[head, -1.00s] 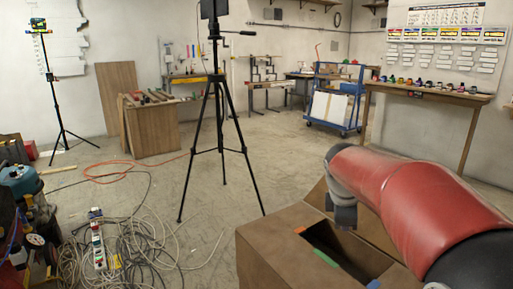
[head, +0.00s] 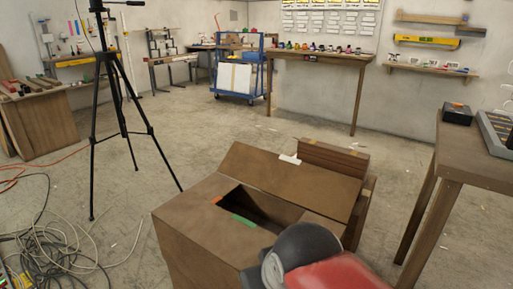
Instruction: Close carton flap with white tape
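A brown carton (head: 185,222) stands on the floor at the lower middle of the head view, with a dark opening in its top. A flap (head: 290,180) at its far side is raised open and leans back. White tape (head: 289,159) sits on that flap's far edge. Green tape (head: 243,221) and orange tape (head: 217,199) mark the near and left edges of the opening. My red and dark grey arm covers the carton's near right corner. My gripper cannot be made out, so its fingers and any contact with the carton are hidden.
A black tripod (head: 110,100) stands left of the carton, with loose cables (head: 60,250) on the floor. A wooden table (head: 470,160) stands at the right. A brown block-like piece (head: 335,157) is behind the flap. Open floor lies beyond the carton.

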